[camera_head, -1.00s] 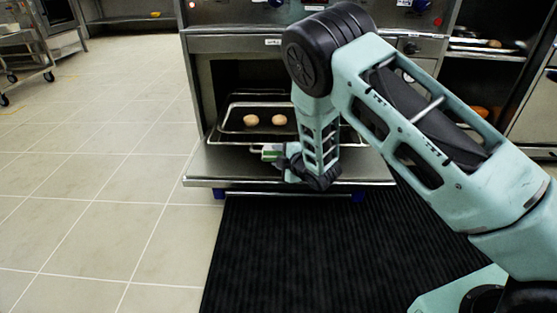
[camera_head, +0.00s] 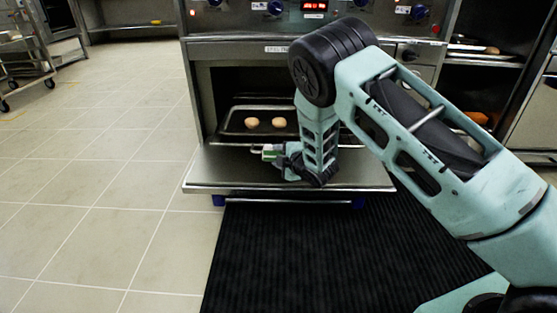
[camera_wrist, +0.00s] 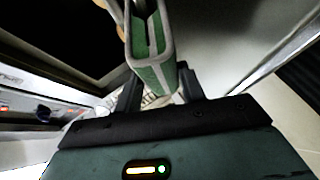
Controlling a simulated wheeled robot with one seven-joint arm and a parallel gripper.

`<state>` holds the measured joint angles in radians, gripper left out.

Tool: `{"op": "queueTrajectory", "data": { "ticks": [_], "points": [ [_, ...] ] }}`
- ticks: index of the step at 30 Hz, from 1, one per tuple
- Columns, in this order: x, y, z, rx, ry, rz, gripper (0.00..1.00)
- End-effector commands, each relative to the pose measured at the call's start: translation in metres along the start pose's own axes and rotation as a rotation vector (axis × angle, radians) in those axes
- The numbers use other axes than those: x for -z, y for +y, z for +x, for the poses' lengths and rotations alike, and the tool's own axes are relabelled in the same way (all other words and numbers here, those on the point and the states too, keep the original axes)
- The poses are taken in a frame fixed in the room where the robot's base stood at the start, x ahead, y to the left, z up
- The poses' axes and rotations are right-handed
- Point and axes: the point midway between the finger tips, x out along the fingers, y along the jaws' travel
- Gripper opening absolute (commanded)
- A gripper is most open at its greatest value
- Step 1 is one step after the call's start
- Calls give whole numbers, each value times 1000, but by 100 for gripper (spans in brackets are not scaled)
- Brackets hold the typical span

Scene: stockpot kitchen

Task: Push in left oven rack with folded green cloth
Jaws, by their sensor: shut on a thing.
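The oven (camera_head: 290,50) stands open, its door (camera_head: 225,172) folded down flat. The rack carries a dark tray (camera_head: 238,128) with two round brown rolls (camera_head: 264,122), partly inside the oven mouth. My gripper (camera_head: 272,153) is low over the door, just in front of the tray. The wrist view shows my gripper (camera_wrist: 157,95) shut on the folded green cloth (camera_wrist: 150,45), which has a pale border and sticks out ahead of the fingers. In the head view only a small bit of the cloth shows. My arm hides the right part of the tray and rack.
A black ribbed mat (camera_head: 300,265) lies on the floor before the oven. Open shelves (camera_head: 485,70) stand at the right. A wheeled cart (camera_head: 25,50) is at the far left. The tiled floor (camera_head: 90,190) at left is clear.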

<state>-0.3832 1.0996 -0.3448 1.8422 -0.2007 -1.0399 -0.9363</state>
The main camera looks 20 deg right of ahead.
Motion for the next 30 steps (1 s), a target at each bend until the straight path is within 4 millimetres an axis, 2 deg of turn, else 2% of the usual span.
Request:
{"op": "queueTrajectory", "data": {
  "ticks": [11,30],
  "points": [
    [-2,2,3,-1,-1,0,10],
    [-22,20,35,-2,0,0,10]
  ]
}}
